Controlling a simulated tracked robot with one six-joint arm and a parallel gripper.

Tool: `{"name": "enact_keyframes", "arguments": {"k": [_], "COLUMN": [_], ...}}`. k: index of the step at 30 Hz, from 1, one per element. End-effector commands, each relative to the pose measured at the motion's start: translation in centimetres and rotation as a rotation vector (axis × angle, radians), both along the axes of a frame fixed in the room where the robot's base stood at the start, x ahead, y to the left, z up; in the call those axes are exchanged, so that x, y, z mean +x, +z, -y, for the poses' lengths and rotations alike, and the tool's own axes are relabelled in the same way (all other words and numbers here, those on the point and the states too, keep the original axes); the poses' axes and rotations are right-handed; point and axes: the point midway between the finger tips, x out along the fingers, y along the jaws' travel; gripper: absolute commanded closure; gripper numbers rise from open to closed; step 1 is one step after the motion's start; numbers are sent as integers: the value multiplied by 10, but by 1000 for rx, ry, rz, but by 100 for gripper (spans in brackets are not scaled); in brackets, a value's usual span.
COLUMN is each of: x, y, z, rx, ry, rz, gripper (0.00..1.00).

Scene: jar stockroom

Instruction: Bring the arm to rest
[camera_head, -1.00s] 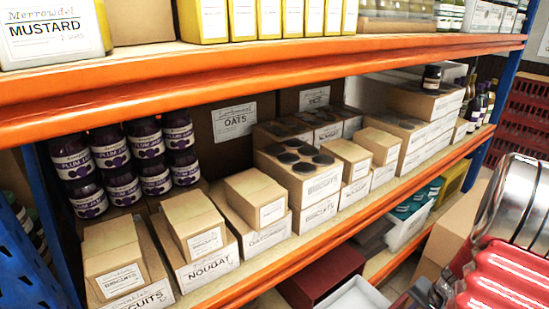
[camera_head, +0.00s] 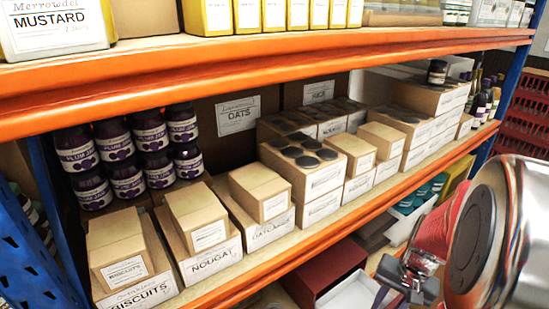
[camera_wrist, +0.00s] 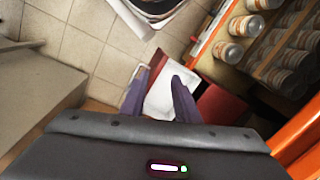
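My gripper (camera_wrist: 159,82) shows in the wrist view with its two dark purple fingers apart. Nothing is between the fingertips; a white box (camera_wrist: 160,98) lies beyond and below them. In the head view my arm, with a silver rounded link and a red ribbed part, fills the lower right corner. A grey metal end piece hangs there in front of the shelf rack, apart from the goods. The fingers themselves are hard to make out in that view.
An orange-edged shelf (camera_head: 325,220) holds plum jam jars (camera_head: 128,180), nougat and biscuit boxes (camera_head: 198,232) and other cartons. A red box (camera_head: 330,272) stands below. Red crates (camera_head: 520,125) stand at the far right. Tiled floor (camera_wrist: 85,45) is clear in the wrist view.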

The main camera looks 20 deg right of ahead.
Motion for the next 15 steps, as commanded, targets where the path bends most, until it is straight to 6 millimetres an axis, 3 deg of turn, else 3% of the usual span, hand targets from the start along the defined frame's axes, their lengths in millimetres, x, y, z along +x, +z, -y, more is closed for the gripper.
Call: {"name": "enact_keyframes", "arguments": {"k": [15], "x": [11], "y": [83], "z": [-87], "rx": [-152], "ry": [323], "rz": [90], "gripper": [71]}}
